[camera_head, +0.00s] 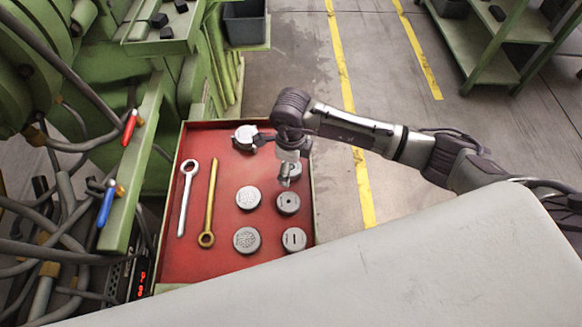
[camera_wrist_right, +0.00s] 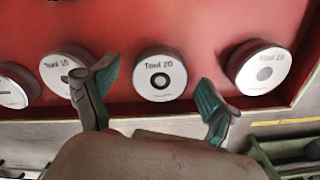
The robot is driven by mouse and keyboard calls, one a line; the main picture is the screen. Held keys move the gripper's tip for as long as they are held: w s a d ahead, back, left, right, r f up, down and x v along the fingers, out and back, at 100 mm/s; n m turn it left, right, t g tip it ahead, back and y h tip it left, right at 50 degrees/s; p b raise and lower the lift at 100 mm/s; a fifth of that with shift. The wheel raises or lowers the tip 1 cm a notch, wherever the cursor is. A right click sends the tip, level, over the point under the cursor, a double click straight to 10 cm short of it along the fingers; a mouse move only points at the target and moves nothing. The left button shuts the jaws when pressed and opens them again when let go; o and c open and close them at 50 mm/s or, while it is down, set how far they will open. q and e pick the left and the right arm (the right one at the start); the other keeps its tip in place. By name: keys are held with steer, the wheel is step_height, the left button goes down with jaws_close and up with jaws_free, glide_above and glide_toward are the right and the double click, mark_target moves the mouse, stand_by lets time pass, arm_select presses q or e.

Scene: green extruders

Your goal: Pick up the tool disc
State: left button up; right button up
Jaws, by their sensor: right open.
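My right gripper (camera_head: 285,178) is over the right column of discs in the red tray (camera_head: 171,262). In the right wrist view the gripper (camera_wrist_right: 156,80) is open and empty, its two green-edged fingers apart. A round pale-topped disc marked "Tool 20" (camera_wrist_right: 160,75), with a dark ring at its centre, sits in line with the gap between them. The left finger partly covers a neighbouring disc (camera_wrist_right: 61,72). Another disc (camera_wrist_right: 262,70) is right of the right finger. A slotted disc (camera_wrist_right: 14,88) is at the left edge. My left gripper is not in view.
The tray also holds more discs (camera_head: 248,197), a silver ring wrench (camera_head: 183,200) and a brass-coloured one (camera_head: 210,205). A green machine (camera_head: 150,150) with hoses and a red and a blue handle stands on the left. Green shelving (camera_head: 500,50) is at the back right.

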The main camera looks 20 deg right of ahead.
steer(key=c, duration=1.4)
steer(key=shift+r, duration=0.1)
